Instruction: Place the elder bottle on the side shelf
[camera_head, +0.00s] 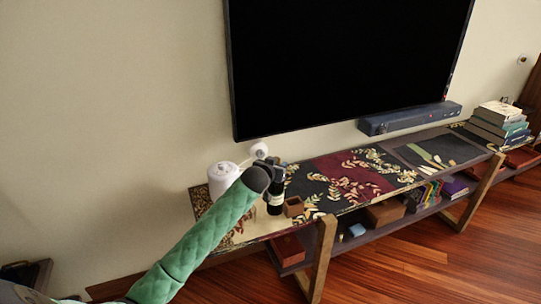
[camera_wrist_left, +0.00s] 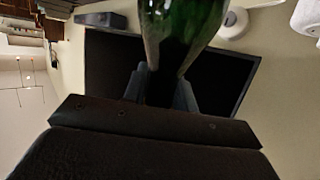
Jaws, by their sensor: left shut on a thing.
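My left gripper (camera_head: 268,165) is at the left end of a long low shelf (camera_head: 325,195), reached from the lower left by my green-sleeved arm. It is shut on the elder bottle (camera_head: 275,196), a dark bottle with a pale label that looks roughly upright. In the left wrist view, the bottle's green glass (camera_wrist_left: 183,25) shows between the fingers (camera_wrist_left: 160,90). The bottle's base appears over the shelf's patterned top; I cannot tell whether it touches. My right gripper is out of view.
A white cylinder (camera_head: 223,179) stands left of the bottle, and a small brown wooden box (camera_head: 293,206) stands close on its right. A large black screen (camera_head: 345,60) hangs above, with a soundbar (camera_head: 410,118) under it. Books (camera_head: 497,125) are stacked at the far right.

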